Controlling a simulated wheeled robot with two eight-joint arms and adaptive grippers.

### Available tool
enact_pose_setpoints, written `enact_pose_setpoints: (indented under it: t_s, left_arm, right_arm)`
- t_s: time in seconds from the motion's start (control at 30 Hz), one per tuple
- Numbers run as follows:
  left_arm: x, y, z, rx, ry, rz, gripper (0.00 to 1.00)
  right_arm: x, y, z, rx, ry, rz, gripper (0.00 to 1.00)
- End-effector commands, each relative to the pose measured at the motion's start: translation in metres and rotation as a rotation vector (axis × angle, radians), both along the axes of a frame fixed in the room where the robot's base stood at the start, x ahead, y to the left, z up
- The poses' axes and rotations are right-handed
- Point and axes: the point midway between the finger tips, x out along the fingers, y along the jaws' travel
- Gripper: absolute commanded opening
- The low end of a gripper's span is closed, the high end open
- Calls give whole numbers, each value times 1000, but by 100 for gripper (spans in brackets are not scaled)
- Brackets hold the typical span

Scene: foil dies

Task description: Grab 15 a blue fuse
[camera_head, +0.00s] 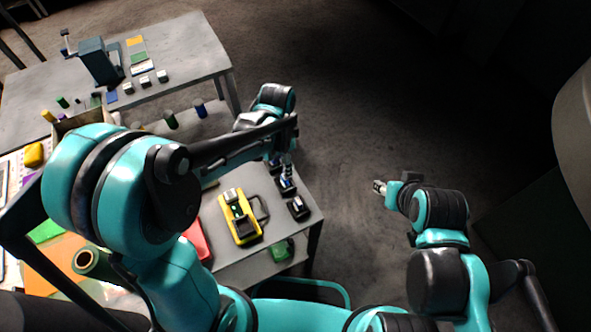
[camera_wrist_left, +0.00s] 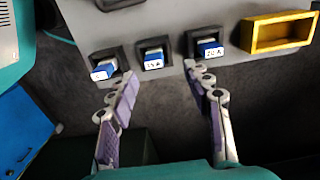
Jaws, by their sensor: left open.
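In the left wrist view, a blue fuse with a white label reading 15 A (camera_wrist_left: 153,60) sits in the middle of three dark holders. A blue fuse (camera_wrist_left: 103,70) with an unclear label is on its left, and one labelled 20 A (camera_wrist_left: 210,48) is on its right. My left gripper (camera_wrist_left: 160,72) is open and empty, its fingers spread on either side of the 15 A fuse and apart from it. In the head view my left gripper (camera_head: 287,160) is over the row of holders at the table's edge. My right gripper (camera_head: 380,187) is away over bare floor; its jaws are too small to read.
A yellow open tray (camera_wrist_left: 280,32) stands right of the fuses in the wrist view. In the head view a yellow device (camera_head: 240,217) lies on the table near the holders. A grey table (camera_head: 195,55) with blocks stands at the back left.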

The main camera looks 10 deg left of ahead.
Motion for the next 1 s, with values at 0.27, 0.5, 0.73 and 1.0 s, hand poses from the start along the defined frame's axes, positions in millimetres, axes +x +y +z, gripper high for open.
enact_pose_setpoints:
  t_s: [0.27,0.5,0.73,1.0]
  left_arm:
    - [-1,-2,-33,1,4,-6,50]
    - [-5,-7,-68,1,3,-4,50]
    - [-5,-7,-78,1,3,-3,50]
    - [-5,-7,-77,1,3,-3,13]
  right_arm:
    - [0,0,-12,0,0,0,40]
    - [0,0,-27,0,0,0,40]
    - [0,0,-29,0,0,0,40]
    - [0,0,-28,0,0,0,40]
